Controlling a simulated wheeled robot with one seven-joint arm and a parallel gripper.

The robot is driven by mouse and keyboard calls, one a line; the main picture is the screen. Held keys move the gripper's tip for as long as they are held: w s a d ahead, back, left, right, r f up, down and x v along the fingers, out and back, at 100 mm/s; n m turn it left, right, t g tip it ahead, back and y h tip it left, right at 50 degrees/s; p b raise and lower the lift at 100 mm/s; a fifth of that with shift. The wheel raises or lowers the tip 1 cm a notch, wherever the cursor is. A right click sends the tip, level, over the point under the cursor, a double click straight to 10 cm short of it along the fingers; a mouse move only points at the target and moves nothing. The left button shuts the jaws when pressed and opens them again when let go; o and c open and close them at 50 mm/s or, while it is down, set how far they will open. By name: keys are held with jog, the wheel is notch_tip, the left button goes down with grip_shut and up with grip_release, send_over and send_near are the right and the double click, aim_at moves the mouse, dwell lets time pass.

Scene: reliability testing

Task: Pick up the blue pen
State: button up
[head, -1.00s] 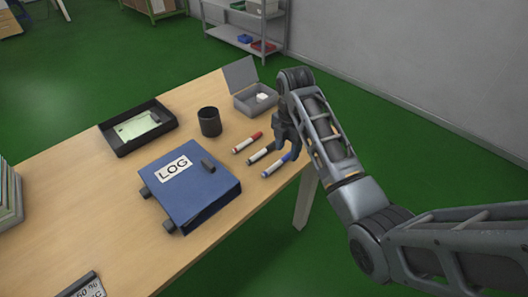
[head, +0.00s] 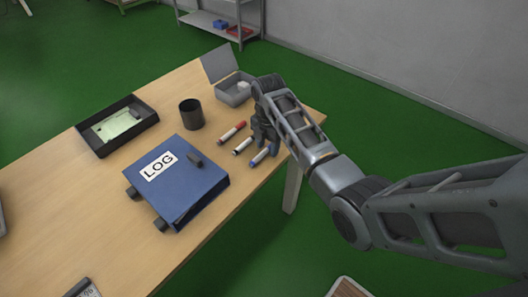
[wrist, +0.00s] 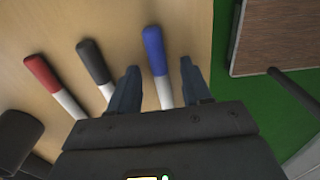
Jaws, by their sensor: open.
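The blue pen (head: 260,155), white with a blue cap, lies on the wooden table near its right edge, beside a black pen (head: 243,146) and a red pen (head: 232,132). My gripper (head: 266,143) is low over the table at the blue pen. In the wrist view my gripper (wrist: 160,75) is open, with one finger on each side of the blue pen (wrist: 157,60). The fingers look apart from the pen. The lower end of the pen is hidden by the gripper body. The black pen (wrist: 93,62) lies just outside the left finger.
A blue LOG binder (head: 195,192) lies left of the pens. A black cup (head: 191,114), a grey open box (head: 233,92) and a black tray (head: 95,138) stand farther back. The table edge is close on the right, with green floor beyond.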

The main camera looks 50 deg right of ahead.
jog(key=shift+c, duration=0.4)
grip_shut()
jog(key=shift+r, duration=0.1)
